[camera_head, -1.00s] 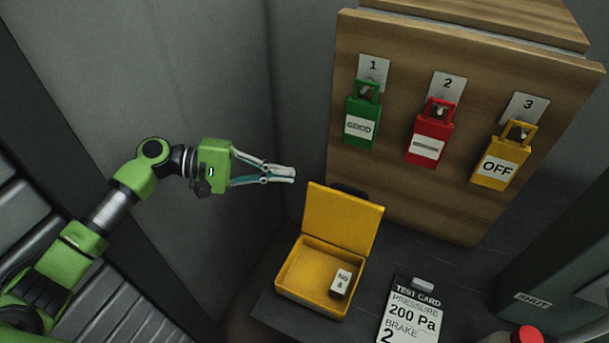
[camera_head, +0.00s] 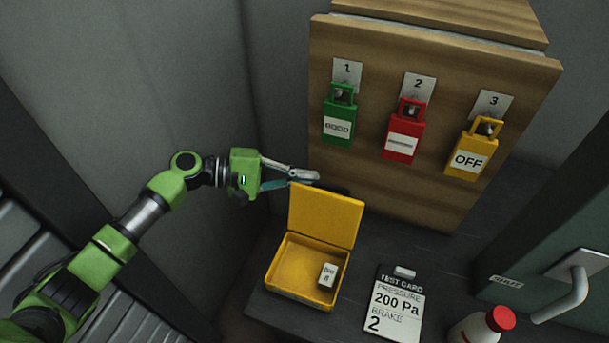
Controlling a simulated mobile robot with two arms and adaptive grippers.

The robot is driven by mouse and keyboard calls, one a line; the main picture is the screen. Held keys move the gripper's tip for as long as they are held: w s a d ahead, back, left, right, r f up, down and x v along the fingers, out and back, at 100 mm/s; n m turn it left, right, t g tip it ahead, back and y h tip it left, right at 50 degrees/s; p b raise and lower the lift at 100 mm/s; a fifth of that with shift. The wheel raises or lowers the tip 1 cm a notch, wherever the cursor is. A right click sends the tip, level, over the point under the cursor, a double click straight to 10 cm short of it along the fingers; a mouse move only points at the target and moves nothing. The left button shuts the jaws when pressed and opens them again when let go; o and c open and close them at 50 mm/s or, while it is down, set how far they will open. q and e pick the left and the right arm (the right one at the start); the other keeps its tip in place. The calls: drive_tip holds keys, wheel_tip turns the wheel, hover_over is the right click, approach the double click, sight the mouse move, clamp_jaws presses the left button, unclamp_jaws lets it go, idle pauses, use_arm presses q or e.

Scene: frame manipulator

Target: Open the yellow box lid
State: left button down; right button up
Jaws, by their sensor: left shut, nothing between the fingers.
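The yellow box (camera_head: 300,296) stands on the dark table with its lid (camera_head: 326,214) raised nearly upright at the back. A small white labelled block (camera_head: 328,275) lies inside the box at the right. My left gripper (camera_head: 314,177) is shut and empty, with its fingertips at the top edge of the lid, at its left part. I cannot tell whether they touch the lid. A dark part behind the lid is mostly hidden. My right gripper is not in view.
A wooden panel (camera_head: 400,190) behind the box carries a green padlock (camera_head: 339,116), a red padlock (camera_head: 404,132) and a yellow padlock (camera_head: 470,150). A test card (camera_head: 395,305) lies right of the box. A red-capped bottle (camera_head: 485,328) and a door handle (camera_head: 572,298) are further right.

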sight(292, 183)
use_arm(q)
drive_tip(key=s+r+m+b, duration=0.1)
drive_tip(key=b, duration=0.1)
drive_tip(key=s+a+r+m+t+h+b, duration=0.1)
drive_tip(key=s+b, duration=0.1)
drive_tip(key=b, duration=0.1)
drive_tip(key=shift+s+r+m+h+b, duration=0.1)
drive_tip(key=shift+s+m+h+b, duration=0.05)
drive_tip(key=shift+m+h+b, duration=0.2)
